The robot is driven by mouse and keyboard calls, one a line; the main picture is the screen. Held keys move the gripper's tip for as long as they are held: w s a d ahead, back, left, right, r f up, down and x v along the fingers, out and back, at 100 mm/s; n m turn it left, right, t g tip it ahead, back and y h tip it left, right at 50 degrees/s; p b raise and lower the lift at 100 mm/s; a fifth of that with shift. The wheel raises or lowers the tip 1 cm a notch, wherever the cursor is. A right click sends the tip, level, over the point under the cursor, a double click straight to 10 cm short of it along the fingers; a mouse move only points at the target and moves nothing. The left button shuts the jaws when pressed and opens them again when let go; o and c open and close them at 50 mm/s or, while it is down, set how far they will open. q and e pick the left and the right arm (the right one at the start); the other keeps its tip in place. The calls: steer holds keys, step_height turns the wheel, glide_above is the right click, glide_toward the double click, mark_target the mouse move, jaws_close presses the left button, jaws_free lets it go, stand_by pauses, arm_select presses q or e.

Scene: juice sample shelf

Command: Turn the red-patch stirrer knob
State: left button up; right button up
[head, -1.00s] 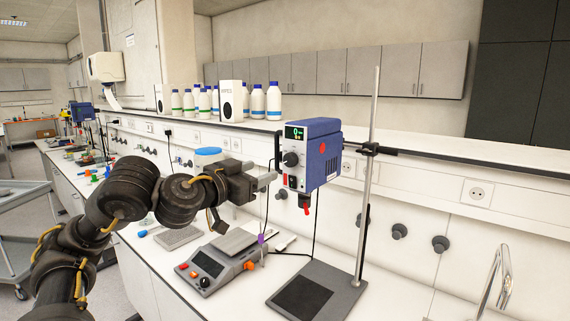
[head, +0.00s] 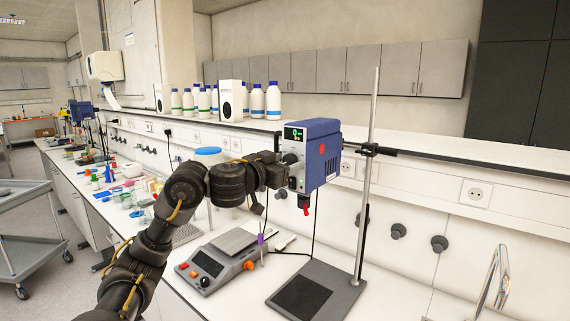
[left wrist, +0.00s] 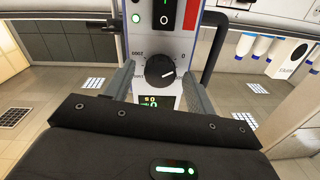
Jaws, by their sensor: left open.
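The overhead stirrer (head: 318,160) is a blue box with a grey front and a round red patch (head: 322,148) on its side. It is clamped to an upright metal rod. Its black round knob (left wrist: 160,69) shows clearly in the left wrist view, with a white pointer mark, above a small green display. In the head view the knob (head: 290,158) is partly hidden by my gripper. My left gripper (head: 283,168) is open at the stirrer's front. In the left wrist view its fingers (left wrist: 160,80) stand on either side of the knob, with visible gaps to it.
White bottles (head: 257,100) stand on the shelf behind.

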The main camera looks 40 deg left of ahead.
arm_select(q)
steer(key=shift+c, duration=0.5)
steer(key=c, duration=0.7)
steer(key=shift+d, duration=0.15)
steer(key=shift+c, duration=1)
